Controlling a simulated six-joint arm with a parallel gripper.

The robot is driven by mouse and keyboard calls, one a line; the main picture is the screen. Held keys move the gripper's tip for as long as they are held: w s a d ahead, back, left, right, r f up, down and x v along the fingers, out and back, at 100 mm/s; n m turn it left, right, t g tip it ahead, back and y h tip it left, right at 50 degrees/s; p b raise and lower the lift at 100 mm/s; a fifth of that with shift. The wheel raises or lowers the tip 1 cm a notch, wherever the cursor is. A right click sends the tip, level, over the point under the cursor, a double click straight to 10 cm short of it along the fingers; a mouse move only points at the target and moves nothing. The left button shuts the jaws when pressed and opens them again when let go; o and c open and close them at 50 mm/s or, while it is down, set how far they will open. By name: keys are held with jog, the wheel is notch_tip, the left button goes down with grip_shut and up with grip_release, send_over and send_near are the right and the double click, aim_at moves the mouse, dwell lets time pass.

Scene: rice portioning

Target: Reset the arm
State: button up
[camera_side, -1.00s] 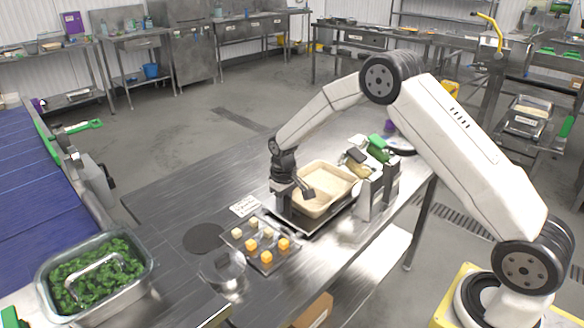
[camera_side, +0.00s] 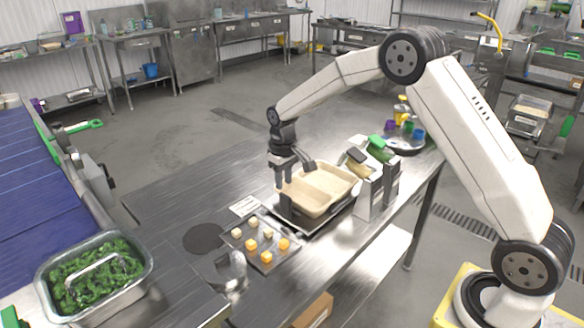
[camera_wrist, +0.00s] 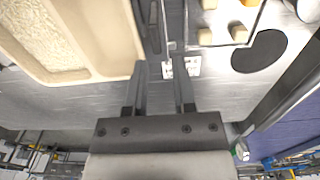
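My gripper (camera_side: 294,177) hangs over the left end of the tan tray (camera_side: 318,210) on the steel table, its fingers pointing down. In the wrist view, the two dark fingers of my gripper (camera_wrist: 160,65) stand apart with nothing between them. The tan tray (camera_wrist: 110,50) lies to their left there, with pale rice (camera_wrist: 38,35) in one section. I cannot tell from the side view whether the fingers touch the tray's rim.
A small tray (camera_side: 268,268) with several orange and pale cubes lies left of the tan tray. A metal holder (camera_side: 362,205) with green-topped items stands to its right. A steel pan of greens (camera_side: 142,262) sits at front left. The table's back left is clear.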

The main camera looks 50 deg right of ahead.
jog(key=shift+s, duration=0.1)
jog(key=s+a+r+t, duration=0.1)
jog(key=s+a, duration=0.1)
jog(key=s, duration=1)
jog(key=s+a+r+t, duration=0.1)
jog(key=s+a, duration=0.1)
jog(key=s, duration=1)
jog(key=shift+a+t, duration=0.3)
jog(key=shift+a, duration=0.05)
